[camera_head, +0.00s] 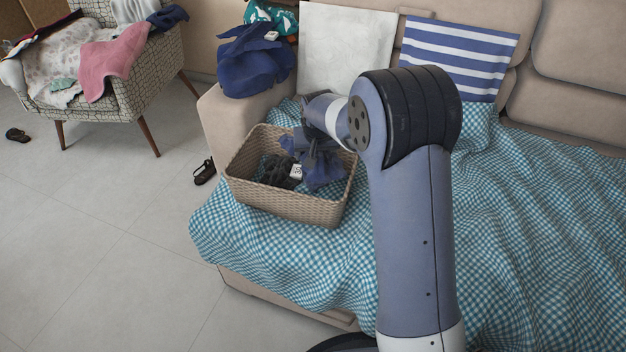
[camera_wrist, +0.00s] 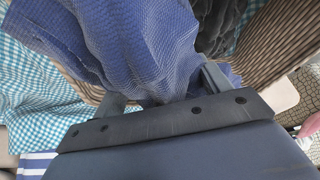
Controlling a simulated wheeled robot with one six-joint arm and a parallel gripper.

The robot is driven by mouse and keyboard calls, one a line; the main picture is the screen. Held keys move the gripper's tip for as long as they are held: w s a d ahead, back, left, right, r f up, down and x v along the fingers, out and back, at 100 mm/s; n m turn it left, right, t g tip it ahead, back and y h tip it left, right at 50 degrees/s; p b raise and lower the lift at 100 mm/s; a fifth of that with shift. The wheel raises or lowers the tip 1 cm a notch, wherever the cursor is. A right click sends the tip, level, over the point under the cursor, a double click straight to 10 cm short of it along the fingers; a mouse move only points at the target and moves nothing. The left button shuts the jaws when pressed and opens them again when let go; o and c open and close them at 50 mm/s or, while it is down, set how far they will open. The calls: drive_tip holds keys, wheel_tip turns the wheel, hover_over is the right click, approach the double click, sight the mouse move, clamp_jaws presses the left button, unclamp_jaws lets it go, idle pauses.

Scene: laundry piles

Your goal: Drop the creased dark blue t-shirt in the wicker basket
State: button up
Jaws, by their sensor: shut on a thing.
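The creased dark blue t-shirt (camera_head: 323,174) hangs bunched in my gripper (camera_head: 305,150), inside the rim of the wicker basket (camera_head: 285,205). In the wrist view the t-shirt (camera_wrist: 120,45) fills the upper left and middle, and my gripper (camera_wrist: 163,92) is shut on it. The basket wall (camera_wrist: 270,45) shows at the right of that view. The cloth partly hides the fingertips. I cannot tell whether the t-shirt's lower part touches the basket floor.
A dark grey cloth (camera_head: 277,172) lies in the basket, which stands on a sofa with a teal checkered cover (camera_head: 275,250). A dark blue garment pile (camera_head: 250,65) sits on the sofa arm. An armchair (camera_head: 140,90) with clothes stands at left. The floor is mostly clear.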

wheel_tip(320, 180, down, 9)
drive_tip(key=shift+r+b, duration=0.15)
drive_tip(key=shift+b, duration=0.9)
drive_tip(key=shift+f+b, duration=0.35)
drive_tip(key=shift+f, duration=0.2)
drive_tip(key=shift+f, duration=0.1)
